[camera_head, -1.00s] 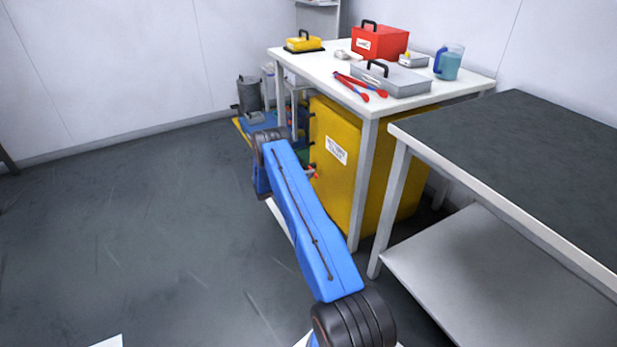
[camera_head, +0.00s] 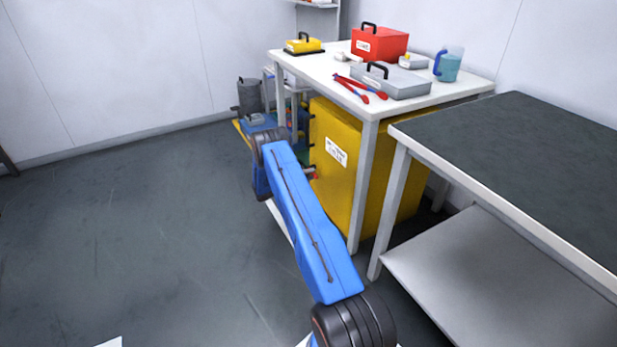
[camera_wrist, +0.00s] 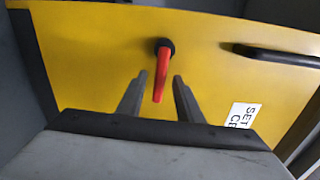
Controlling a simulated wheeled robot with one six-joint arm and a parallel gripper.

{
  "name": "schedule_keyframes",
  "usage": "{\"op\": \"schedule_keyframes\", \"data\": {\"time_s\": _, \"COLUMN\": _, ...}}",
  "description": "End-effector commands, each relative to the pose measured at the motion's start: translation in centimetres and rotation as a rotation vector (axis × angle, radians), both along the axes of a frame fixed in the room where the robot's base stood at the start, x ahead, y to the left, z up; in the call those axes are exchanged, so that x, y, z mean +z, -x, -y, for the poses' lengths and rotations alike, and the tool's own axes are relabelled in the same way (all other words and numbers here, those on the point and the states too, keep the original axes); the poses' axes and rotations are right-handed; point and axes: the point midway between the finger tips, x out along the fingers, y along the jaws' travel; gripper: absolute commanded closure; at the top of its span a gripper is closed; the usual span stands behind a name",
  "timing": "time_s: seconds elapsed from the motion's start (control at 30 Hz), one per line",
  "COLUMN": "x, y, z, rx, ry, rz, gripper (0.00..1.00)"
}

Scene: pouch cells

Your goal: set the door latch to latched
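The door latch (camera_wrist: 162,66) is a red lever on a dark round hub, on a yellow cabinet door (camera_wrist: 100,55). In the wrist view the lever hangs down from its hub, tilted slightly left. My gripper (camera_wrist: 160,92) is open, with one grey finger on each side of the lever's lower part. Gaps show between lever and fingers, and I see no contact. In the head view the yellow cabinet (camera_head: 338,185) stands under the white table. A small red bit of the latch (camera_head: 316,176) shows beside my blue arm, which hides most of my gripper.
A black bar handle (camera_wrist: 275,55) and a white label (camera_wrist: 241,115) are on the door, right of the latch. The white table (camera_head: 325,68) holds boxes, red-blue pliers and a jug. A dark-topped bench (camera_head: 520,150) stands at right. The floor at left is clear.

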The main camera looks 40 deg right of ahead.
Motion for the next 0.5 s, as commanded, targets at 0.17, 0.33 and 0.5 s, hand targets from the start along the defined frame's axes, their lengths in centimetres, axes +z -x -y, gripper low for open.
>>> {"op": "schedule_keyframes", "data": {"time_s": 0.17, "x": 0.0, "y": 0.1, "z": 0.0, "rx": -0.001, "ry": 0.0, "rz": 0.0, "gripper": 0.67}}
{"op": "schedule_keyframes", "data": {"time_s": 0.33, "x": 0.0, "y": -0.2, "z": -1.1, "rx": 0.0, "ry": 0.001, "rz": -0.001, "gripper": 0.67}}
{"op": "schedule_keyframes", "data": {"time_s": 0.5, "x": 0.0, "y": -0.9, "z": -3.8, "rx": 0.002, "ry": 0.0, "rz": 0.0, "gripper": 0.67}}
